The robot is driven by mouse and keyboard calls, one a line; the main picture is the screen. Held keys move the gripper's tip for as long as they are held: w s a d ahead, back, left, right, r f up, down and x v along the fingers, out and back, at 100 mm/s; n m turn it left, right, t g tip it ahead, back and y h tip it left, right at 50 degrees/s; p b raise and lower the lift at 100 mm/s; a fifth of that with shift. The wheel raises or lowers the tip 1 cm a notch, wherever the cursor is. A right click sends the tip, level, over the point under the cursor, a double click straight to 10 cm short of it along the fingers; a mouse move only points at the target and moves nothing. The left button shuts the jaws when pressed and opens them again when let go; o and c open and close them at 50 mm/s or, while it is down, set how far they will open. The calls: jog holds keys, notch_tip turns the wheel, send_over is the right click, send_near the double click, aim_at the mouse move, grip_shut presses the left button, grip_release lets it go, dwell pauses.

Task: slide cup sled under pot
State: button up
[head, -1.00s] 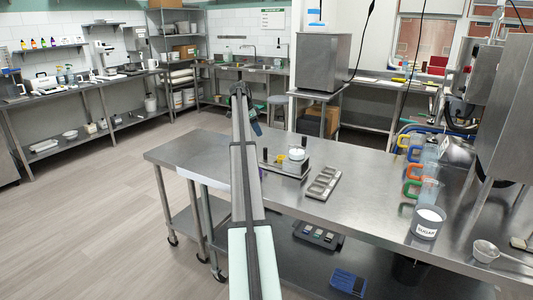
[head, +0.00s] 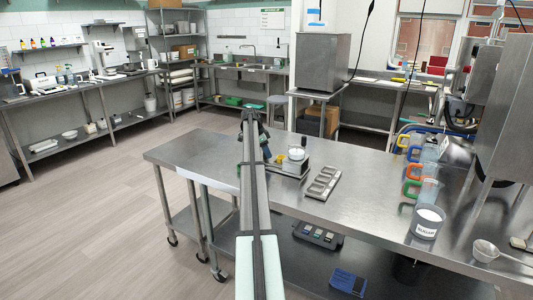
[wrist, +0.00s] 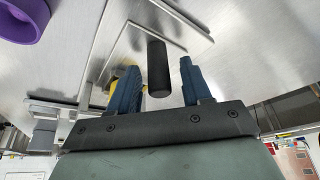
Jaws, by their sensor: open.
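My gripper (wrist: 158,68) is open, with its two blue fingers pointing at the steel table. In the wrist view a black cylindrical handle (wrist: 157,66) stands between the fingers, with a visible gap on the right. The handle seems to rise from a flat steel plate (wrist: 168,28), which I take for the cup sled. In the head view my gripper (head: 266,150) is at the left end of a small steel fixture (head: 295,170) bearing a white round cup (head: 296,154). My arm hides part of the fixture. I cannot tell which thing is the pot.
A slotted steel mold (head: 321,184) lies just right of the fixture. Jugs with coloured handles (head: 428,188) and a sugar tub (head: 427,222) stand farther right on the table (head: 370,210). A purple ring (wrist: 18,15) shows in the wrist view's upper left corner.

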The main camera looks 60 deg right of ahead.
jog(key=shift+d+f, duration=0.1)
jog(key=shift+f, duration=0.2)
jog(key=shift+c, duration=0.2)
grip_shut()
dwell(0.3)
